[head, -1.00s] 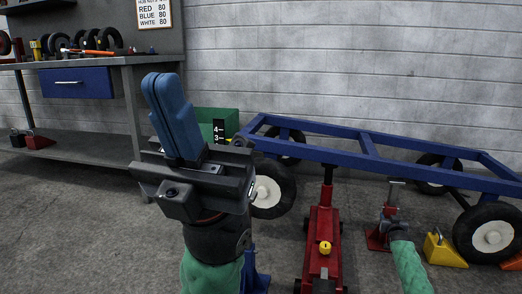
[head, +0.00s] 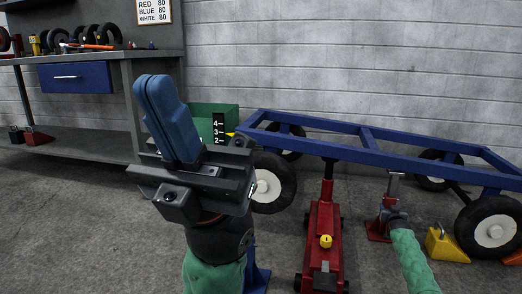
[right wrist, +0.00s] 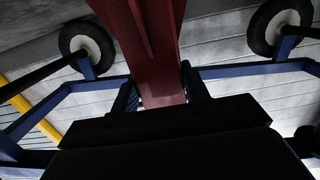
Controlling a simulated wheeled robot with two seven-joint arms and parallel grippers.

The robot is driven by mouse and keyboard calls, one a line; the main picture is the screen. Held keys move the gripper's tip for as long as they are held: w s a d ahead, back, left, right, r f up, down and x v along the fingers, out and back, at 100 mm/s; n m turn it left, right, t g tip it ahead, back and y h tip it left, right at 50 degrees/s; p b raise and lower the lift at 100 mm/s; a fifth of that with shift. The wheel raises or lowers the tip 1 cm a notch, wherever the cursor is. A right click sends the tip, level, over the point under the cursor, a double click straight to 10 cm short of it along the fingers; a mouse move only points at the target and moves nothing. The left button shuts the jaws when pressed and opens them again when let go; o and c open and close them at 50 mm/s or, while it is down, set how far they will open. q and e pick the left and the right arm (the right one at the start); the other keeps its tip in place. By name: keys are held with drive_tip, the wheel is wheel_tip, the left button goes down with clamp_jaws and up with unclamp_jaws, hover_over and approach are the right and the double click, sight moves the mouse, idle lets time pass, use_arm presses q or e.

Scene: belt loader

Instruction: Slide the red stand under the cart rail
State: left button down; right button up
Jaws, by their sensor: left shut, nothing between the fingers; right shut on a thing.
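The red stand (head: 378,231) is upright, its red base at or close to the floor and its grey top just below the near cart rail (head: 400,160) in the head view. I cannot tell whether the top is under the rail or in front of it. My right gripper (head: 389,212) is shut on the red stand. In the right wrist view the red stand (right wrist: 152,45) rises between the blue fingers (right wrist: 162,98), with the blue frame behind. My left gripper (head: 160,85) is shut and empty, raised in front of the bench and green bin.
A red floor jack (head: 323,245) reaches up to the rail left of the stand. A yellow chock (head: 444,245) lies right of it by the cart wheel (head: 492,230). A blue stand (head: 258,279) is partly hidden behind my left arm. A workbench (head: 100,58) stands at left.

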idle(0.3)
drive_tip(key=o, duration=1.4)
drive_tip(key=shift+c, duration=0.2)
